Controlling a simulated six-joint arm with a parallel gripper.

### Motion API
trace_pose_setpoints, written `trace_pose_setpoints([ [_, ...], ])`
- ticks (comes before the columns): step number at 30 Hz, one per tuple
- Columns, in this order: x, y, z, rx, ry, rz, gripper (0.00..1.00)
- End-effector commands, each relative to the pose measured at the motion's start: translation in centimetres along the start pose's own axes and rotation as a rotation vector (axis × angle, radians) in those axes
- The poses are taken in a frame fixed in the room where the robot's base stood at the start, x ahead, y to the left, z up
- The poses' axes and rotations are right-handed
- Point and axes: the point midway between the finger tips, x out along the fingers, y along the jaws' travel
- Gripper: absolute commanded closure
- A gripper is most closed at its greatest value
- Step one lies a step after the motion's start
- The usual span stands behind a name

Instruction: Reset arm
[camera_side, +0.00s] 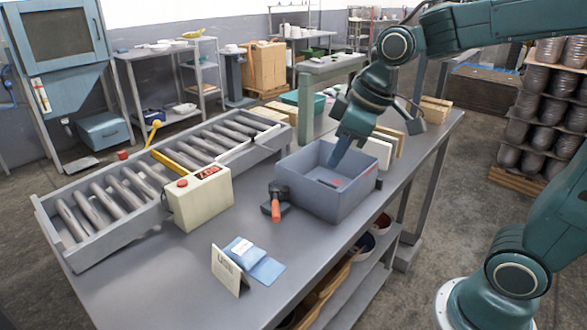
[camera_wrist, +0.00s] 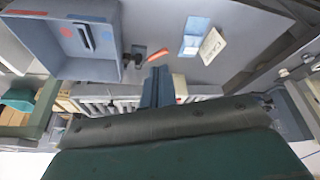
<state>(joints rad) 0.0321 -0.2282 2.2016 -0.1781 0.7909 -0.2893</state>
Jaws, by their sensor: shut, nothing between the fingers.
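My gripper (camera_side: 334,163) is shut and empty, pointing down. In the side view its tip overlaps the opening of the grey-blue bin (camera_side: 350,203); how far it is above the bin floor is hard to tell. In the wrist view my gripper (camera_wrist: 157,72) shows as a narrow blue shape, and the bin (camera_wrist: 112,68) lies to its left. The bin holds no large item that I can see; a dark slot and small red and blue marks show inside.
A roller conveyor (camera_side: 232,147) runs along the table's back left. A control box (camera_side: 200,197) with a red button, an orange-handled tool (camera_side: 276,207), a blue packet (camera_side: 246,252) and a standing card (camera_side: 228,271) are nearby. Front table surface (camera_side: 150,285) is clear.

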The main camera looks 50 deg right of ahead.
Motion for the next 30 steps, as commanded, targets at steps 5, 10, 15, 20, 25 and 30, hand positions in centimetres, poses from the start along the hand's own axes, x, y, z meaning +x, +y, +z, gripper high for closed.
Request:
trace_pose_setpoints([
  [5, -2.3, -0.9, 3.0, 0.089, 0.023, 0.042, 1.0],
  [10, -3.8, -1.6, 6.0, 0.179, 0.044, 0.075, 1.0],
  [15, -4.8, -2.3, 9.1, 0.27, 0.067, 0.105, 1.0],
  [20, -5.3, -2.8, 11.3, 0.337, 0.085, 0.124, 1.0],
  [25, -5.4, -3.0, 12.4, 0.373, 0.095, 0.133, 1.0],
  [30, -5.4, -3.0, 12.6, 0.381, 0.095, 0.135, 1.0],
])
